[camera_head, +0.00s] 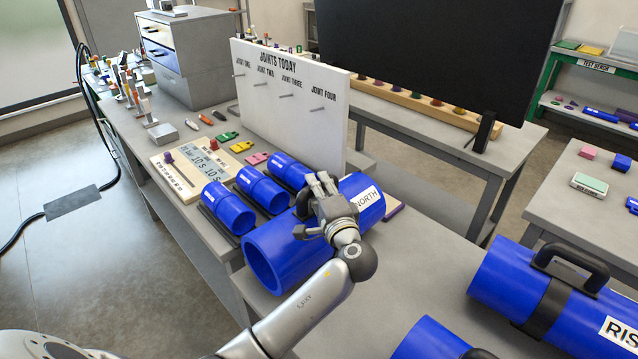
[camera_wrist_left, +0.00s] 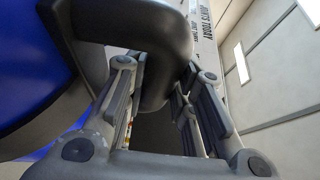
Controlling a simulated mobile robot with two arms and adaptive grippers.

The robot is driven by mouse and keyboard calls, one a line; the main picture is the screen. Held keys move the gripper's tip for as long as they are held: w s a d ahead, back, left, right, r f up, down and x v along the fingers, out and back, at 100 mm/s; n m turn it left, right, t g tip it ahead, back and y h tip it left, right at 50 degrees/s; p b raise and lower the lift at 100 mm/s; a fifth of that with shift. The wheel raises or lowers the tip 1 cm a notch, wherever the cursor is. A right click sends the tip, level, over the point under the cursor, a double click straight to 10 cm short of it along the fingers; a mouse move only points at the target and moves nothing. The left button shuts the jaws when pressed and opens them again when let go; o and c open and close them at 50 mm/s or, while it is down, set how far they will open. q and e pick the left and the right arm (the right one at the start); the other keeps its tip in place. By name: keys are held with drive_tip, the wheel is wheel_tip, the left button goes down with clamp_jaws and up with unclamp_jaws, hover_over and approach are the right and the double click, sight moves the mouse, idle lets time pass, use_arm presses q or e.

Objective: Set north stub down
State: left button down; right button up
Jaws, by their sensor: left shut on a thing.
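The north stub (camera_head: 290,250) is a thick blue pipe with a white label reading NORTH and a dark handle. In the head view it is at the middle, over or on the near part of the bench; I cannot tell whether it touches the surface. My left gripper (camera_head: 318,200) is shut on its handle, and the arm hides part of the pipe. In the left wrist view the fingers (camera_wrist_left: 160,100) straddle the dark handle (camera_wrist_left: 165,60), with the blue pipe (camera_wrist_left: 25,65) at the left. My right gripper is not in view.
Shorter blue pipes (camera_head: 228,208) lie in a row just behind the stub. The white JOINTS TODAY board (camera_head: 290,110) stands behind them. A large blue pipe with a handle (camera_head: 525,290) lies at the right, and another blue pipe (camera_head: 430,340) at the bottom edge.

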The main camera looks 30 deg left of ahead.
use_arm(q)
drive_tip(key=shift+r, duration=0.2)
drive_tip(key=shift+f, duration=0.1)
drive_tip(key=c, duration=1.2)
unclamp_jaws()
drive_tip(key=shift+s+f, duration=0.1)
drive_tip(key=shift+c, duration=0.2)
drive_tip(key=shift+d, duration=0.1)
drive_tip(key=b+v, duration=0.3)
drive_tip(key=v, duration=0.9)
